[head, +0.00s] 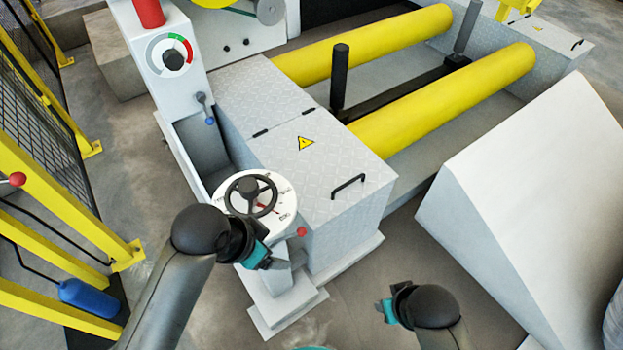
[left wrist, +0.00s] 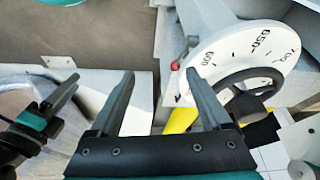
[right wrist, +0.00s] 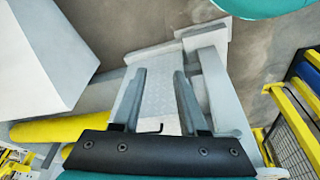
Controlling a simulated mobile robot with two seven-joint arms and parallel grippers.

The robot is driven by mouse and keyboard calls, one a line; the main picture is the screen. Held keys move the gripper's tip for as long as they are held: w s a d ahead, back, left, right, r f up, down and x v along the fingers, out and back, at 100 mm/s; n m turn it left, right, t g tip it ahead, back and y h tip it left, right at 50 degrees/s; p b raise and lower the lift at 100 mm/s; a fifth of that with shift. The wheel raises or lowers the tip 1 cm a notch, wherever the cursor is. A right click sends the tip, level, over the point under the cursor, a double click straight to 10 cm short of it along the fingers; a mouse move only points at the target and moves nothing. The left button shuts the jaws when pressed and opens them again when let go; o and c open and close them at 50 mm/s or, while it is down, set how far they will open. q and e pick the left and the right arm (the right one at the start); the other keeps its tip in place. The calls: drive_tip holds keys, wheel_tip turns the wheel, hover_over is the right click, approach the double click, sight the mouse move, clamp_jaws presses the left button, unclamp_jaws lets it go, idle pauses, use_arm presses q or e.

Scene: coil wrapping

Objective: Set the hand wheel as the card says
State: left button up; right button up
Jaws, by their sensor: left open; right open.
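The black hand wheel (head: 249,187) sits on a round white dial (head: 286,186) with printed marks and a red pointer. In the left wrist view the dial (left wrist: 222,48) shows the numbers 600, 650 and 700, and part of the wheel is in sight. My left gripper (head: 270,258) is just in front of the dial, apart from the wheel; its fingers are spread and empty in the left wrist view (left wrist: 162,88). My right gripper (head: 386,311) is open and empty, low and to the right, clear of the wheel. I cannot make out a card.
A red knob (head: 301,232) sticks out beside the dial. A blue-tipped lever (head: 206,110) and a red-green gauge (head: 171,55) are behind it. A grey cabinet (head: 310,165) stands right of the wheel, a yellow fence (head: 65,215) left. Open floor lies in front.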

use_arm(q)
drive_tip(key=w+d+r+m, duration=0.3)
drive_tip(key=w+m, duration=0.1)
drive_tip(key=m, duration=0.1)
wheel_tip(320, 180, up, 14)
drive_tip(key=r+m+g+y, duration=0.1)
drive_tip(key=m+g+y, duration=0.2)
drive_tip(key=m, duration=0.9)
hover_over(248, 185)
use_arm(e)
drive_tip(key=s+d+f, duration=0.2)
drive_tip(key=s+f, duration=0.1)
drive_tip(key=f, duration=0.6)
drive_tip(key=s+d+f, duration=0.1)
drive_tip(key=s+f, duration=0.3)
drive_tip(key=f, duration=0.5)
use_arm(q)
drive_tip(key=shift+f+b, duration=1.85)
drive_tip(key=shift+f, duration=2.15)
wheel_tip(248, 185, down, 6)
drive_tip(key=b, duration=0.3)
drive_tip(key=shift+f, duration=0.1)
drive_tip(key=shift+f+b, duration=0.3)
drive_tip(key=shift+f, duration=0.4)
use_arm(e)
drive_tip(key=w+a+r, duration=0.3)
drive_tip(key=w+r, duration=0.4)
drive_tip(key=r, duration=0.5)
drive_tip(key=shift+w+a+r, duration=0.15)
drive_tip(key=shift+a, duration=0.15)
